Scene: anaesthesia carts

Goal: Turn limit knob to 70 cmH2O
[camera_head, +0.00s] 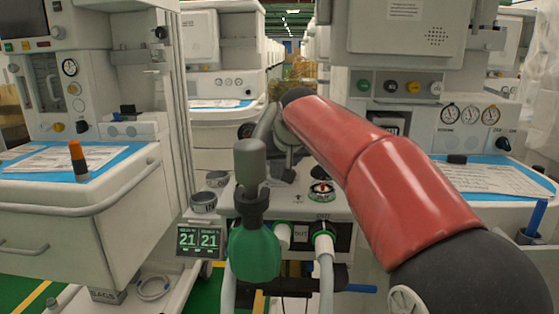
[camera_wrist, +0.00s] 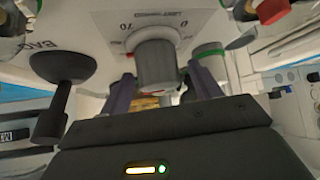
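The limit knob (camera_wrist: 156,66) is a grey ridged cylinder on a pale round dial plate with printed numbers, upside down in the wrist view. A 70 shows at the plate's left and a 0 at its right. My gripper (camera_wrist: 162,90) has its two dark purple fingers on either side of the knob. The fingers are spread, with a gap visible between the right finger and the knob; contact on the left is unclear. The knob's pointer cannot be made out. In the head view my red arm reaches over the machine, and the knob and fingers cannot be made out.
A black mushroom-shaped part (camera_wrist: 64,68) stands left of the knob, near BAG lettering. A green-collared port (camera_wrist: 208,50) lies close behind the right finger. In the head view a green bag (camera_head: 255,252) hangs in front, beside hoses (camera_head: 325,248) and a display reading 21 (camera_head: 200,240).

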